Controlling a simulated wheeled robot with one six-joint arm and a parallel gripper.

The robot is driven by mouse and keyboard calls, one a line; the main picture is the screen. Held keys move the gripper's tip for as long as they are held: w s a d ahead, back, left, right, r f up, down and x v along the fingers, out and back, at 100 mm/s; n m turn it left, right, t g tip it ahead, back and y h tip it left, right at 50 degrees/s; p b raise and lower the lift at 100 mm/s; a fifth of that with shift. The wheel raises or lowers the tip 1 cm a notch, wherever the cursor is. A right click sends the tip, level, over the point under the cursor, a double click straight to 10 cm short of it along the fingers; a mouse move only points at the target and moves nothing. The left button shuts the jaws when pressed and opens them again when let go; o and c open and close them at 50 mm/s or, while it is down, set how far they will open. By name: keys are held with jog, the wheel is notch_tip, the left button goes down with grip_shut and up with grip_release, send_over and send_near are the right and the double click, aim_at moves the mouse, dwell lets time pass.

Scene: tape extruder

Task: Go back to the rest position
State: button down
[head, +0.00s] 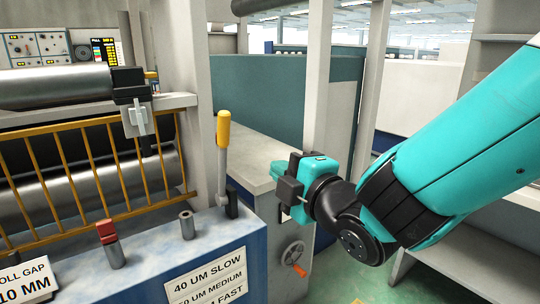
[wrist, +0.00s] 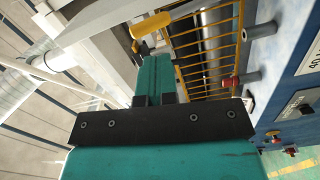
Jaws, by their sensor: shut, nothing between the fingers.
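My gripper (head: 281,170) is to the right of the yellow-handled lever (head: 223,132) in the head view, with a visible gap between them in that picture. My arm reaches in from the right edge. In the wrist view, the teal fingers of my gripper (wrist: 152,68) are together, and I see nothing held between them. The yellow lever handle (wrist: 151,25) shows just beyond the fingertips there. I cannot tell the exact distance between them. The lever stands nearly upright on the machine's corner in the head view.
Left are metal rollers (head: 60,84), a yellow guard rail (head: 85,160), a red-topped peg (head: 108,240) and a grey peg (head: 187,225). Green floor (head: 372,278) shows at lower right.

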jog(key=s+d+f+m+g+h, duration=0.45)
jog(key=s+d+m+g, duration=0.2)
jog(key=m, duration=0.35)
jog(key=s+d+f+m+g, duration=0.1)
jog(key=s+d+m+g, duration=0.25)
jog(key=s, duration=0.35)
jog(key=s+d+m+g, duration=0.2)
jog(key=s+g, duration=0.2)
jog(key=s, duration=0.3)
notch_tip(320, 180, up, 13)
jog(key=s+g+h+p, duration=0.1)
jog(key=p, duration=1.2)
jog(key=shift+s+r, duration=0.1)
